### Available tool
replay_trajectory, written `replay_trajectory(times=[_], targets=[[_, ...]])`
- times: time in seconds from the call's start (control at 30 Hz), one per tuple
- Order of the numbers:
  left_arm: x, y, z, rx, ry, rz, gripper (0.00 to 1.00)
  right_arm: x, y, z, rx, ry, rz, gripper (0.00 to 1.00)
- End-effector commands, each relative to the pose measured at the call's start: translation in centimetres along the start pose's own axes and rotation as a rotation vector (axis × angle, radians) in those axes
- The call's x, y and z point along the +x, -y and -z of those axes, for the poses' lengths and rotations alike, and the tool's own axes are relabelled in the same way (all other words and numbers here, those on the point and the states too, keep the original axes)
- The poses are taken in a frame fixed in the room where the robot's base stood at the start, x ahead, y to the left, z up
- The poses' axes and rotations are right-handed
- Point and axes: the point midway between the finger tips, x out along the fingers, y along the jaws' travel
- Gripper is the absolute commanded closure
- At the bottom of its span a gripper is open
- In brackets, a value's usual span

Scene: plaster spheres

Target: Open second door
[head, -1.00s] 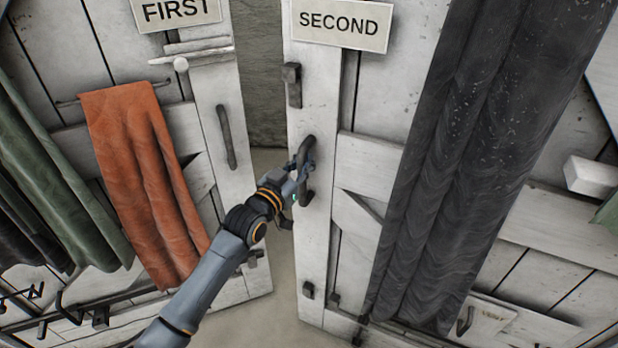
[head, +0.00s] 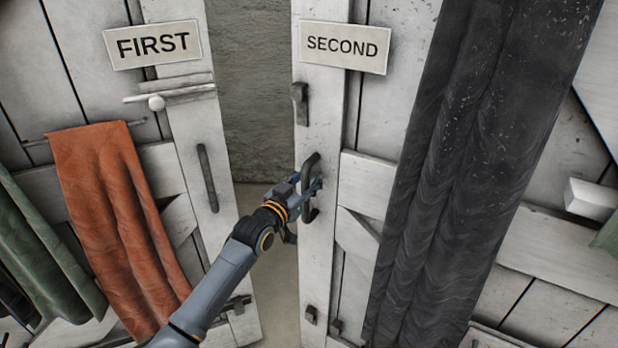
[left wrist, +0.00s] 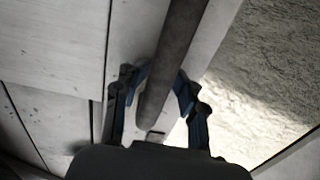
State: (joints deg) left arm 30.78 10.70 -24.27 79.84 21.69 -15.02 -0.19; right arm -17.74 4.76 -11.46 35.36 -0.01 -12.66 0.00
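The second door (head: 317,135) is white planked wood with a "SECOND" sign (head: 345,46). It stands ajar, with a gap between its edge and the first door. Its dark bar handle (head: 309,188) stands upright below the sign. My left gripper (head: 312,186) is at this handle. In the left wrist view the handle (left wrist: 168,75) runs between the blue fingers of the left gripper (left wrist: 163,88), which close around it, partly hidden behind it. My right gripper is not in view.
The first door (head: 190,125), with a "FIRST" sign (head: 153,45) and its own handle (head: 208,178), stands left of the gap. An orange cloth (head: 115,215) hangs on it. A dark curtain (head: 465,150) hangs on the second door. A grey wall (head: 248,90) shows through the gap.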

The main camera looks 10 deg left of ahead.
Motion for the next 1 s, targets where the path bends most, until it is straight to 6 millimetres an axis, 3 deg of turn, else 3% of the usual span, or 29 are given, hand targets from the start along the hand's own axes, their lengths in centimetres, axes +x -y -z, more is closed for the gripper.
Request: replay_trajectory(times=[0.27, 0.43, 0.8, 1.0], targets=[[0.0, -0.1, 0.5, -0.001, -0.01, -0.002, 0.57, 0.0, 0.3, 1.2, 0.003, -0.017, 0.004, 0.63], [-1.1, -0.1, 0.5, -0.002, -0.011, -0.002, 0.57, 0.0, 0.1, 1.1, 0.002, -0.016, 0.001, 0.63], [-8.3, 0.0, 0.2, -0.001, -0.006, -0.001, 0.57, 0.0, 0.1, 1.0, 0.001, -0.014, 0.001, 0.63], [-11.1, 0.1, 0.1, 0.0, -0.006, -0.001, 0.57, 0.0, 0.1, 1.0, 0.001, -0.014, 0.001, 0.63]])
